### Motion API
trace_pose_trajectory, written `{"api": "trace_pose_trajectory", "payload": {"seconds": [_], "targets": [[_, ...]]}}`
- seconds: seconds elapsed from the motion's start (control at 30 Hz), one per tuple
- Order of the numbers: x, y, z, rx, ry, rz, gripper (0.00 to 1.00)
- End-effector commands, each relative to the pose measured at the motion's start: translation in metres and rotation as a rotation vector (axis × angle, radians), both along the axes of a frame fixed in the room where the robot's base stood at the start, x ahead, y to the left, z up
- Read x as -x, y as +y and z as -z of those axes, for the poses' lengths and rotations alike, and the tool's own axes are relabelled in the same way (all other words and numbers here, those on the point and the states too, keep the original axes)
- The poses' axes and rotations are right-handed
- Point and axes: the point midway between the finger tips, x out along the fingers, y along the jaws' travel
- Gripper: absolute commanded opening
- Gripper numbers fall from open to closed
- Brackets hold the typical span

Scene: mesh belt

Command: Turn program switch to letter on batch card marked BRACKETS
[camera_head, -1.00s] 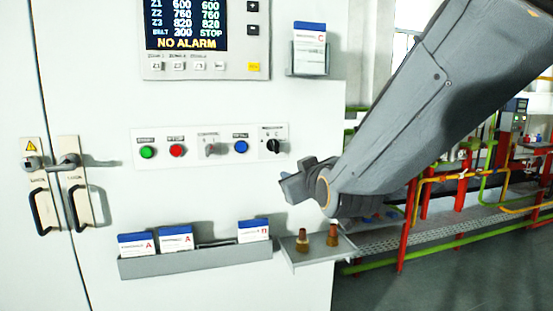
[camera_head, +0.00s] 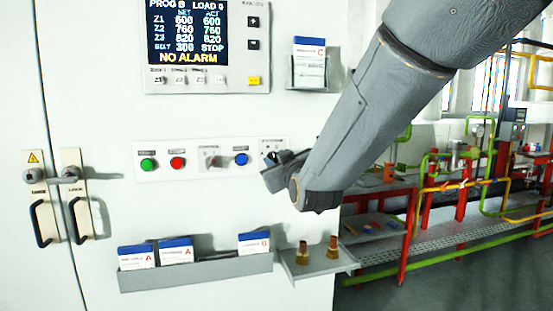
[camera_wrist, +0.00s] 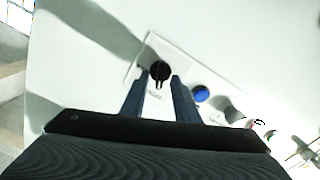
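The program switch, a round black knob (camera_wrist: 160,70) on a white plate, shows in the wrist view just at my fingertips. In the head view my gripper (camera_head: 270,166) covers it at the right end of the button strip. My gripper (camera_wrist: 161,80) is open, its fingers on either side of the knob; contact cannot be told. Where the knob points is unclear. Cards with A (camera_head: 136,256), A (camera_head: 176,251) and seemingly B (camera_head: 254,243) stand in the lower rack. Their titles are too small to read.
A blue button (camera_head: 241,159) is left of the switch, with red (camera_head: 178,162) and green (camera_head: 147,164) buttons further along. The display (camera_head: 187,32) reads PROG B, NO ALARM. A small shelf (camera_head: 318,264) with two brownish pieces lies below my gripper.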

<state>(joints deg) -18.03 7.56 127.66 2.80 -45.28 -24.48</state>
Motion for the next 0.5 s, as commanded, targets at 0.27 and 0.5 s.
{"api": "trace_pose_trajectory", "payload": {"seconds": [0.27, 0.5], "targets": [[-0.0009, 0.0003, 0.0001, 0.000, 0.000, 0.000, 0.28], [-0.0008, 0.0004, 0.0002, 0.000, 0.000, -0.001, 0.00]]}}
